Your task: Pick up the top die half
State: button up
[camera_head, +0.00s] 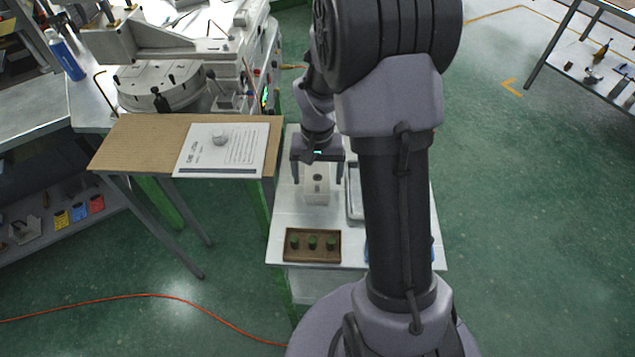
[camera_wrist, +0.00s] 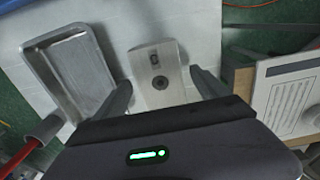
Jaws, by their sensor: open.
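The die (camera_head: 317,189) is a pale block with a dark round hole on top, standing on the white table. In the wrist view its top die half (camera_wrist: 157,72) shows a dark round hole and a smaller mark. The seam to any lower half cannot be made out. My gripper (camera_head: 318,182) is open above the die, with one finger to each side of it. In the wrist view my gripper (camera_wrist: 160,88) has the die between and beyond its two fingertips. I see no contact between the fingers and the die.
A metal tray (camera_wrist: 49,75) lies beside the die; my arm partly hides it in the head view. A brown box (camera_head: 291,258) with green-topped pieces is at the table's near edge. A brown board (camera_head: 140,140) with a paper sheet (camera_head: 187,160) stands at the left.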

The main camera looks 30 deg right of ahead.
jog(key=shift+r, duration=0.15)
jog(key=c, duration=1.8)
jog(key=shift+r, duration=0.1)
